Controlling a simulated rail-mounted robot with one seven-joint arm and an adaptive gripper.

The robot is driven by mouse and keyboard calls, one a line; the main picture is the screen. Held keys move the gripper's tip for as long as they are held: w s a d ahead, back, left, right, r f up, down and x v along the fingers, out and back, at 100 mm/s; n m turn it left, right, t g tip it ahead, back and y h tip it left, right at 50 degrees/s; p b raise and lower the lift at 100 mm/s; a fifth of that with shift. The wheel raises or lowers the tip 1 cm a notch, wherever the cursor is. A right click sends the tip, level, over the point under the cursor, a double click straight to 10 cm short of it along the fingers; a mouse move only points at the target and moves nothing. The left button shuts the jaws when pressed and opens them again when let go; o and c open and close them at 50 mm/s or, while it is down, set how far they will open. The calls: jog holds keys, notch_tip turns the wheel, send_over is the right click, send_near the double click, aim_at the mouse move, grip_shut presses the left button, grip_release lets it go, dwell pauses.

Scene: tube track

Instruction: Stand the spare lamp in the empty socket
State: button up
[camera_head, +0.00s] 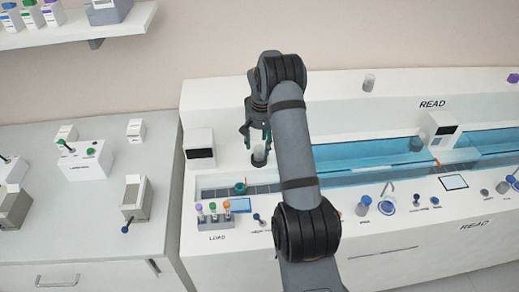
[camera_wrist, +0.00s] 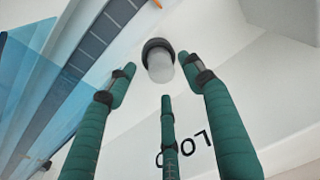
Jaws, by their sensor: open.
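A pale, short cylinder that looks like a lamp (camera_head: 259,149) sits at a dark ring (camera_head: 259,162) just below my gripper (camera_head: 256,136). In the wrist view the pale cylinder (camera_wrist: 160,68) stands at the dark ring (camera_wrist: 154,44), beyond the fingertips. My gripper's green fingers (camera_wrist: 157,86) are spread open with nothing between them. A similar grey cylinder (camera_head: 369,82) stands on the machine's upper ledge. I cannot tell which cylinder is the spare lamp, nor whether the dark ring is the socket. I see no clearly empty socket.
A blue-covered track (camera_head: 350,172) runs along the machine, with a white box (camera_head: 438,131) over it. A small white box with a dark screen (camera_head: 200,148) stands left of my gripper. Capped tubes (camera_head: 213,212) stand at the front left. My arm hides the middle.

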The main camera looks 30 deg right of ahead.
aim_at(259, 148)
notch_tip(259, 148, up, 8)
jog(key=s, duration=0.1)
jog(key=shift+a, duration=0.2)
dwell(0.6)
jog(key=f, duration=0.4)
jog(key=w+f, duration=0.1)
jog(key=f, duration=0.7)
jog(key=shift+w+d+f, duration=0.2)
jog(key=shift+w+f, duration=0.05)
jog(key=shift+f, duration=0.1)
jog(key=shift+r, duration=1.9)
